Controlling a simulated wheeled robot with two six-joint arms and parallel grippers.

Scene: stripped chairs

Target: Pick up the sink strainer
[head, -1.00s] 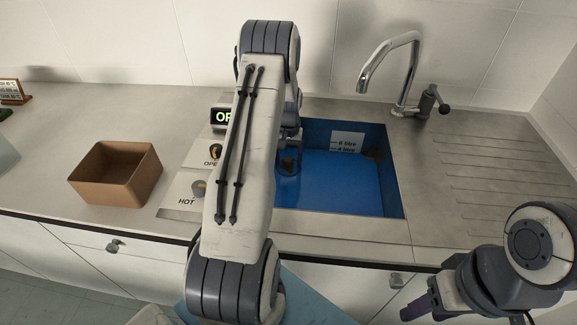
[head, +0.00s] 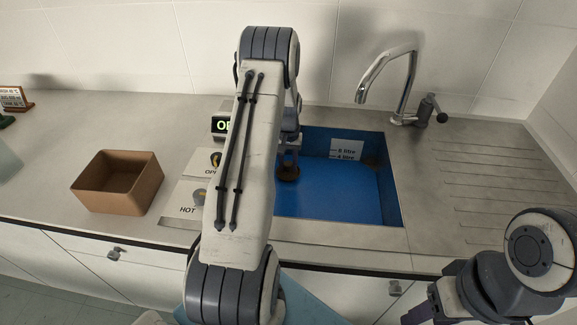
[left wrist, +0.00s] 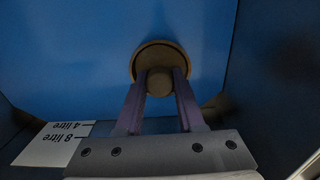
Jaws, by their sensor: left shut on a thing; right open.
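The sink strainer is a round brown disc with a knob. In the head view the strainer (head: 288,174) is at the left part of the blue sink (head: 335,200). In the left wrist view the strainer (left wrist: 160,62) sits between the fingertips, which are closed on its knob. My left gripper (head: 289,156) reaches down into the sink, partly hidden by my arm; it also shows in the left wrist view (left wrist: 160,85). I cannot tell whether the strainer touches the sink floor. My right gripper (head: 418,314) is open at the lower right, partly cut off by the frame.
A brown open box (head: 118,182) stands on the counter at the left. A curved tap (head: 405,85) rises behind the sink. A panel with knobs and a lit display (head: 222,125) is left of the sink. The ribbed drainboard (head: 490,175) at the right is clear.

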